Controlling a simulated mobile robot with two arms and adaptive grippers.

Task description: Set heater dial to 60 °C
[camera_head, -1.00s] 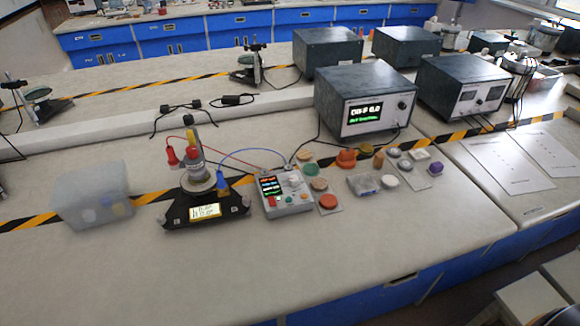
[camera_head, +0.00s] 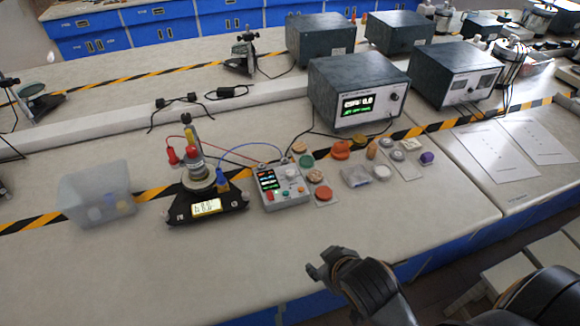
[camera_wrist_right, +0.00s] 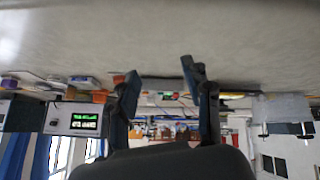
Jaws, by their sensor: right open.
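A small grey control box (camera_head: 283,200) with a lit multi-line display, buttons and a pale knob (camera_head: 291,173) stands mid-bench. Behind it is a dark box (camera_head: 335,83) with a green-and-white display (camera_head: 357,105) and a black dial (camera_head: 394,96) right of it. No label I can read tells which is the heater dial. My right gripper (camera_head: 328,266) is open and empty, over the bench's front part, well short of both boxes. In the right wrist view, upside down, its fingers (camera_wrist_right: 160,82) are apart and the lit display (camera_wrist_right: 84,121) shows at left. My left gripper is not in view.
A black apparatus (camera_head: 206,202) with a cylinder and wires stands left of the control box, beside a clear bin (camera_head: 97,195). Several coloured caps and lumps, one an orange disc (camera_head: 323,192), lie right of it. The front bench is clear.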

